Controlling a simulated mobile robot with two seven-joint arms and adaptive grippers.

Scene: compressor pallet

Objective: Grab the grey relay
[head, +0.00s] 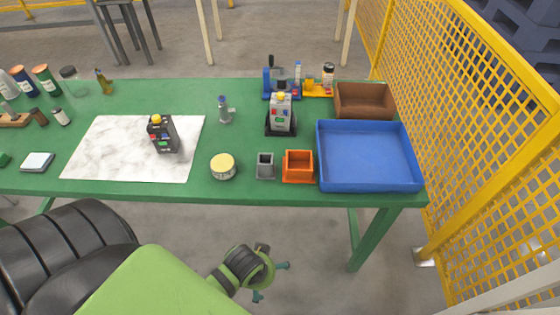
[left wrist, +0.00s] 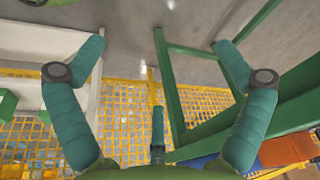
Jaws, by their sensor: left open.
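The grey relay (head: 281,114), a light grey block with a yellow top and small coloured marks, stands upright in a black holder at the back middle of the green table (head: 240,192). A similar dark relay (head: 163,136) stands on the white marbled sheet (head: 100,160) to the left. My left gripper (head: 272,273) is below and in front of the table's front edge, well apart from both relays. In the left wrist view its teal fingers are spread and empty (left wrist: 160,50). Neither relay can be made out there. My right gripper is not in view.
A blue tray (head: 369,187), brown box (head: 364,114), orange box (head: 298,179) and small grey box (head: 265,178) stand at the right. A yellow-lidded tin (head: 223,168) and a small bottle (head: 224,110) stand near the middle. Yellow mesh fencing (head: 460,110) borders the right side.

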